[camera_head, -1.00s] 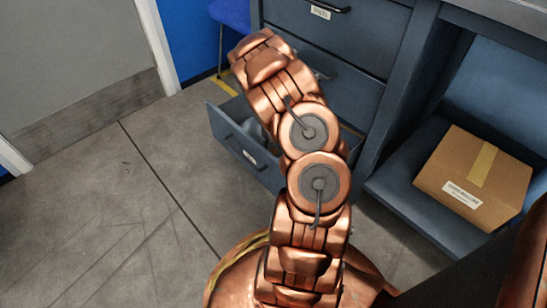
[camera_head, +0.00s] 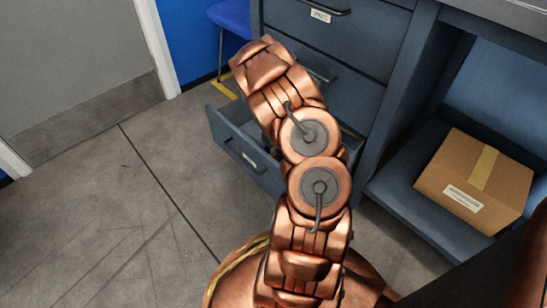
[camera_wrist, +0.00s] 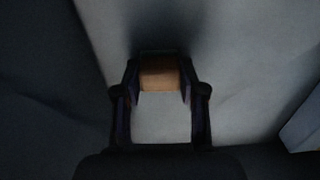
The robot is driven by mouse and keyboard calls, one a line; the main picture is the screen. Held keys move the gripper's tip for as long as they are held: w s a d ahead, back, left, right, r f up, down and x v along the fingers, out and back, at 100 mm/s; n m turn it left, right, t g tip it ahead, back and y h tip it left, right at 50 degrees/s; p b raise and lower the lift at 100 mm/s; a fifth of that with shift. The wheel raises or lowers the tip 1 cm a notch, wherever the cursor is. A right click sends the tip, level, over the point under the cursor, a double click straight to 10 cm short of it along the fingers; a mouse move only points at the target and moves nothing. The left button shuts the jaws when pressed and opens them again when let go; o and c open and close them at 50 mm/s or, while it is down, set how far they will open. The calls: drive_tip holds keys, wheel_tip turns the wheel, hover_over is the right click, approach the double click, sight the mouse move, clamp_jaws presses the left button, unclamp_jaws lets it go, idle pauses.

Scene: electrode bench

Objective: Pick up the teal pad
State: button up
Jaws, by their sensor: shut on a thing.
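In the wrist view, the fingers of my gripper (camera_wrist: 160,82) are closed on both sides of a small block. I take it for the teal pad (camera_wrist: 159,76): its near face is orange-brown, and a thin dark green-teal edge shows along its far side. The view is dim, and whether the pad is clear of the pale surface below cannot be told. In the head view my arm hides the gripper and the pad; it reaches over the open bottom drawer (camera_head: 235,152).
The drawer is pulled out from a blue-grey cabinet (camera_head: 345,100). A cardboard box (camera_head: 473,180) sits on the low shelf to the right. A blue chair (camera_head: 232,18) stands behind. The floor (camera_head: 95,215) on the left is clear.

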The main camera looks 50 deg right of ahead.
sight(273, 154)
wheel_tip(273, 154, up, 10)
drive_tip(key=p, duration=0.4)
idle(0.3)
